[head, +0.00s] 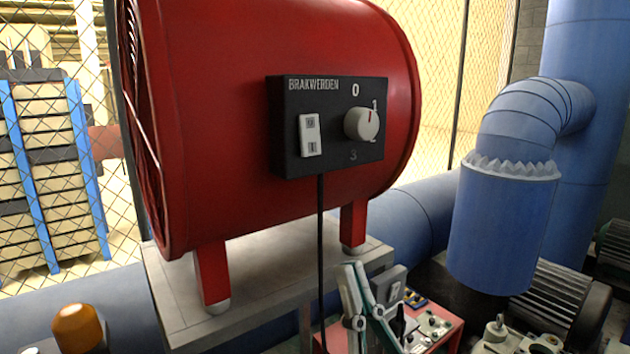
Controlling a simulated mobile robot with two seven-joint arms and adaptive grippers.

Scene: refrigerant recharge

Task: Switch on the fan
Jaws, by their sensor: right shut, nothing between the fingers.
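The fan (235,110) is a large red drum on feet, with its grille at the left end. A black control box (335,170) labelled BRAKWERDEN is on its side. The box has a white rocker switch (310,135) and a round white knob (362,124). Numerals 0, 1 and 3 show around the knob, with one partly hidden. The knob's red mark points up, near the 1; its exact setting I cannot tell. My right gripper (353,270) is shut and empty, fingers upward, below the control box and apart from it. My left gripper is out of view.
The fan stands on a grey slab (270,262). A black cable (320,230) hangs from the box. A red panel with controls (438,326) is behind my gripper. Blue pipes (505,220) and a motor (560,295) are at right. A wire fence stands behind.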

